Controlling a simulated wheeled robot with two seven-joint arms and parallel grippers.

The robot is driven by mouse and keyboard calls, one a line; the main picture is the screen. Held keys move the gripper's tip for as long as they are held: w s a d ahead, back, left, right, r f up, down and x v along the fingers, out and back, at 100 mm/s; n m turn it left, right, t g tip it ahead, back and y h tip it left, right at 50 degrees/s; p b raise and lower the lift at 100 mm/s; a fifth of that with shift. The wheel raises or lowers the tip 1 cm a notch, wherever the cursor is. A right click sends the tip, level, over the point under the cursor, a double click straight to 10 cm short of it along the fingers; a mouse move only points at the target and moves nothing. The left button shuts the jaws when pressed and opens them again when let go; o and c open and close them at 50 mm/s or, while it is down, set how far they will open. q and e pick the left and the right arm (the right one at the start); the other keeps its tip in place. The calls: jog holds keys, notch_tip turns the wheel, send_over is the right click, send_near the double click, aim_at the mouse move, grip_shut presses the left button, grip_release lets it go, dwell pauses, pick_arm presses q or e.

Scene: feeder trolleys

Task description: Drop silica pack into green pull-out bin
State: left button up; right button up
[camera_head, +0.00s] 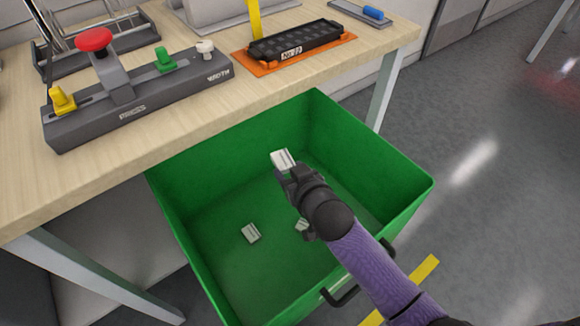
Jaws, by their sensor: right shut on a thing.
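The green pull-out bin (400,165) stands pulled out below the wooden table's front edge, its open top facing up. My right gripper (284,172) is over the bin, shut on a small white silica pack (282,159) that shows just past the fingertips. A similar white pack (251,233) lies on the bin floor to the left. Another white piece (301,225) lies in the bin beside my gripper, partly hidden by it. My left gripper is not in view.
The wooden table (215,96) carries a grey fixture (135,100) with a red knob and colored clamps, and a black block (295,40) on an orange plate. A dark bin handle (345,296) is at the front. Grey floor is clear at right.

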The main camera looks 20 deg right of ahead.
jog(key=shift+f, duration=0.3)
jog(key=o, duration=1.3)
pick_arm(q)
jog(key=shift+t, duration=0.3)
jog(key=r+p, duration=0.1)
jog(key=p, duration=0.1)
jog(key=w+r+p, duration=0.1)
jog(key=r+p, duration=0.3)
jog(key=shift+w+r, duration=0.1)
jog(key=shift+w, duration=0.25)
pick_arm(e)
notch_tip(320, 180, up, 10)
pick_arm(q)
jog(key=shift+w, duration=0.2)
